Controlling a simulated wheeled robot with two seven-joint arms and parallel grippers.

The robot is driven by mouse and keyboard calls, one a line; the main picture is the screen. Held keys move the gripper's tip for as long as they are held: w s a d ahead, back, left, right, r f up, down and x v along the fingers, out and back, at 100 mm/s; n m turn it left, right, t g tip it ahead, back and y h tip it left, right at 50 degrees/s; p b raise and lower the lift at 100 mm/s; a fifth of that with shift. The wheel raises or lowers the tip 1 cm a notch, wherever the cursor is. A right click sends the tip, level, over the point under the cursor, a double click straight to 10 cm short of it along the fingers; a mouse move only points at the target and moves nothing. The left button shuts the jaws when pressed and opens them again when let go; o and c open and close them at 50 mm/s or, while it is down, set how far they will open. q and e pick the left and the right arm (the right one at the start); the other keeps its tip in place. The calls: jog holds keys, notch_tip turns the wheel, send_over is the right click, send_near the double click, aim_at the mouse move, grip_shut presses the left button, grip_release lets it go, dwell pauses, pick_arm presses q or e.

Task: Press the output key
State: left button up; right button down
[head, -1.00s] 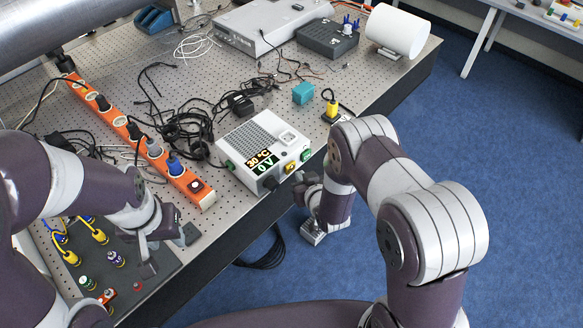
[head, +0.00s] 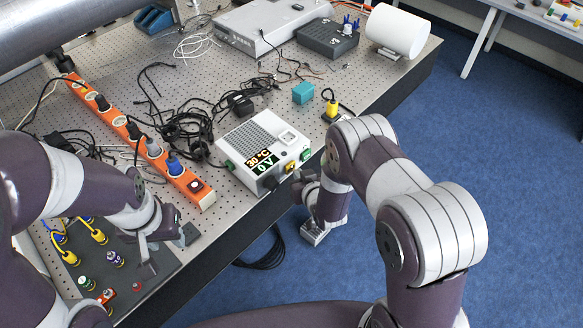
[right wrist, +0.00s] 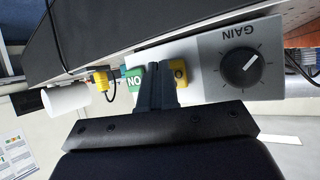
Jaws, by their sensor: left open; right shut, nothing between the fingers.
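The white supply box (head: 262,150) stands at the table's front edge, its display reading 30 °C and 0 V. On its front are a yellow key (head: 290,167) and a green key (head: 306,155). In the right wrist view I see the green key (right wrist: 134,79) marked ON, the yellow key (right wrist: 180,73), partly hidden by my fingers, and a GAIN knob (right wrist: 241,68). My right gripper (right wrist: 158,68) is shut and empty, its tips in front of the yellow key's edge beside the green key. Contact cannot be told. My left gripper (head: 163,243) is open over the dark panel.
An orange power strip (head: 135,135) lies left of the box, with black cables around it. A dark panel (head: 150,270) with coloured plugs is at the front left. A teal block (head: 303,92) and a yellow plug (head: 332,108) stand behind the box.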

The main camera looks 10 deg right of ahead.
jog(key=shift+w+a, duration=0.25)
jog(key=shift+w, duration=0.1)
dwell(0.6)
jog(key=shift+s, duration=0.1)
jog(key=shift+s+d, duration=0.5)
jog(key=shift+s, duration=0.1)
jog(key=s+d, duration=0.1)
jog(key=s, duration=0.1)
jog(key=s+d+p, duration=0.1)
jog(key=s, duration=0.1)
jog(key=shift+d, duration=0.4)
dwell(0.5)
